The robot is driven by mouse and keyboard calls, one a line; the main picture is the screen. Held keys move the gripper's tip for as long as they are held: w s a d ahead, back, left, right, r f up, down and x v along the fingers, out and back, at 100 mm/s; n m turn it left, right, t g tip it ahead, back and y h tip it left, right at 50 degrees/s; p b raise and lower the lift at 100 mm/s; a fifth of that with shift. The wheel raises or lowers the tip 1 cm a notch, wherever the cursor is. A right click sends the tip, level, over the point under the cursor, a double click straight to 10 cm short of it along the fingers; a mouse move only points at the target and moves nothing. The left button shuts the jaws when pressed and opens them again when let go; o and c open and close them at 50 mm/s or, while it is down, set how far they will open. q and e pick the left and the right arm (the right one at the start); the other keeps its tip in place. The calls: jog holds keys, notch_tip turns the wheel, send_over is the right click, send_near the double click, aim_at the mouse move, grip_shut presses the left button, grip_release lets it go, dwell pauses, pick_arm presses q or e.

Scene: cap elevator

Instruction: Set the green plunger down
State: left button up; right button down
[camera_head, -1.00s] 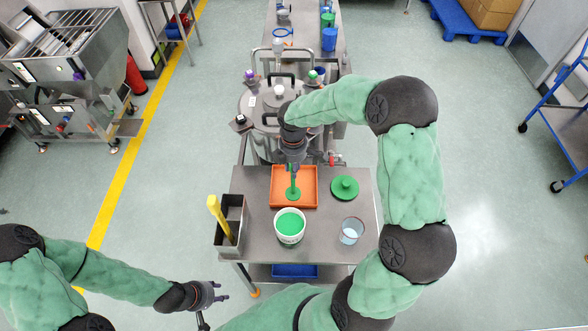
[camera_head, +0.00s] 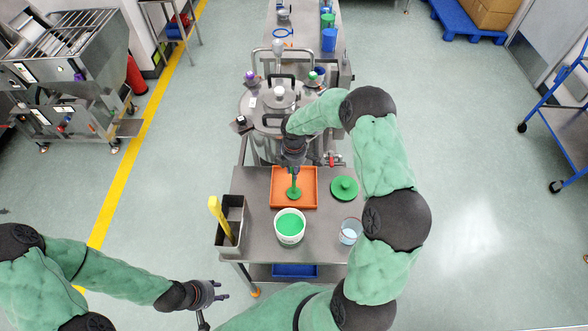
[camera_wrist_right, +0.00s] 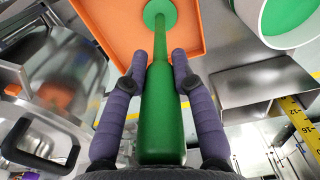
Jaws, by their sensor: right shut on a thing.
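The green plunger (camera_head: 294,192) is upright over the orange tray (camera_head: 281,203), its round disc low at the tray floor. I cannot tell whether the disc touches the tray. My right gripper (camera_head: 295,170) is shut on the plunger's thick handle from above. In the right wrist view the handle (camera_wrist_right: 162,115) lies between the two purple fingers (camera_wrist_right: 158,75), and the disc (camera_wrist_right: 160,14) shows against the orange tray (camera_wrist_right: 120,25). My left gripper (camera_head: 222,292) is open and empty, off the table's front left side.
A white bucket of green contents (camera_head: 290,226) stands just in front of the tray. A green lid (camera_head: 344,188) and a glass beaker (camera_head: 350,232) are to the right. A metal box with a yellow-handled tool (camera_head: 221,215) is left. A steel vessel (camera_head: 278,100) stands behind.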

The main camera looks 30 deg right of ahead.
jog(key=shift+f, duration=0.15)
jog(key=c, duration=1)
grip_release()
notch_tip(320, 180, up, 12)
jog(key=shift+r+b, duration=0.2)
jog(key=shift+b, duration=0.2)
